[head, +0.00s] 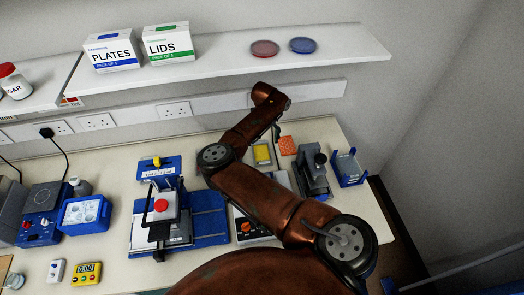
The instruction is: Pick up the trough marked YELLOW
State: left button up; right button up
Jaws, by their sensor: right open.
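A small trough with a yellow inside and a pale rim (262,154) sits on the bench, right of the middle and towards the back. I cannot read any marking on it. My right arm crosses the picture from the lower right and bends back towards the wall. My right gripper (277,132) is small and dark here, pointing down just above and behind the yellow trough. It is open and seems apart from the trough; its fingers are hard to make out. My left gripper is not in view.
An orange rack (287,145) sits right beside the trough. A dark grey device (314,172) and a blue open holder (347,167) stand further right. The shelf (215,62) overhangs the back.

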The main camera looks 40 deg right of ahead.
aim_at(262, 155)
jog(key=shift+w+a+f, duration=0.1)
jog(key=shift+a+f, duration=0.15)
jog(key=shift+f, duration=0.75)
jog(key=f, duration=0.1)
jog(key=f+p, duration=0.1)
jog(key=f, duration=0.2)
jog(key=shift+a+f+p, duration=0.15)
jog(key=shift+a+p, duration=0.1)
jog(key=shift+p, duration=0.1)
jog(key=shift+d+f, duration=0.1)
jog(key=shift+f, duration=0.15)
jog(key=shift+s, duration=0.2)
jog(key=shift+c, duration=0.4)
jog(key=c, duration=1.2)
jog(key=shift+r, duration=0.1)
jog(key=shift+c, duration=0.2)
